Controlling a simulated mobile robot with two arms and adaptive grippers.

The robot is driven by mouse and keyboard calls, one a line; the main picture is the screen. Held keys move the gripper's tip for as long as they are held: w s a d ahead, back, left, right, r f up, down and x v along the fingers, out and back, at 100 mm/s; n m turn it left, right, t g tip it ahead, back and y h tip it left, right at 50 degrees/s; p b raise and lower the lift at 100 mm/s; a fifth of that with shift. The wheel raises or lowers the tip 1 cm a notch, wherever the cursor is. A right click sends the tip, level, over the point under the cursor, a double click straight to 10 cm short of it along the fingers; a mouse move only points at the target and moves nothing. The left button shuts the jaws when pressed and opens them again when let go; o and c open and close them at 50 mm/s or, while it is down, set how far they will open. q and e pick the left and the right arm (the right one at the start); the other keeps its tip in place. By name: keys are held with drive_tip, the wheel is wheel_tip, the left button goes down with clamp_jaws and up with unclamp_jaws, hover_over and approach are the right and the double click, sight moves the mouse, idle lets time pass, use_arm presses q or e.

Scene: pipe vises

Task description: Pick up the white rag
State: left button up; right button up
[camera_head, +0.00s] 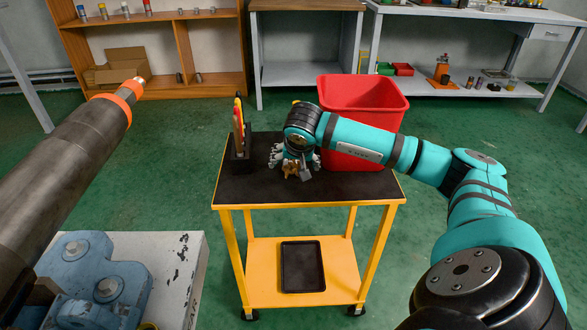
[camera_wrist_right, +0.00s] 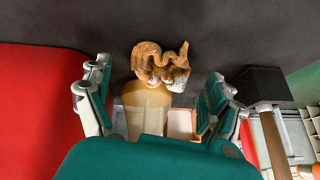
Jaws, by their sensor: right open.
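My right gripper (camera_head: 295,160) points down over the black top of the yellow cart (camera_head: 345,187). It is open, and its fingers stand apart in the right wrist view (camera_wrist_right: 158,95). A small crumpled brown-and-tan thing (camera_wrist_right: 160,64) lies on the black top just beyond the fingers. It also shows in front of the gripper in the head view (camera_head: 291,171). A cream, rounded thing (camera_wrist_right: 146,97) stands between the fingers, partly hidden by the gripper. I cannot make out a plainly white rag; the crumpled thing has a whitish edge. My left gripper is out of view.
A black holder with upright tools (camera_head: 239,150) stands on the cart's left. A dark tray (camera_head: 303,266) lies on the lower shelf. A pipe (camera_head: 70,160) slants across the left.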

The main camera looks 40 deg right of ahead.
drive_tip(key=shift+w+d+f, duration=0.25)
drive_tip(key=shift+w+f, duration=0.05)
drive_tip(key=shift+f, duration=0.25)
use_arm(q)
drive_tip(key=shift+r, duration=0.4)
use_arm(e)
drive_tip(key=c, duration=0.8)
drive_tip(key=shift+a+r, duration=0.1)
drive_tip(key=shift+r, duration=0.05)
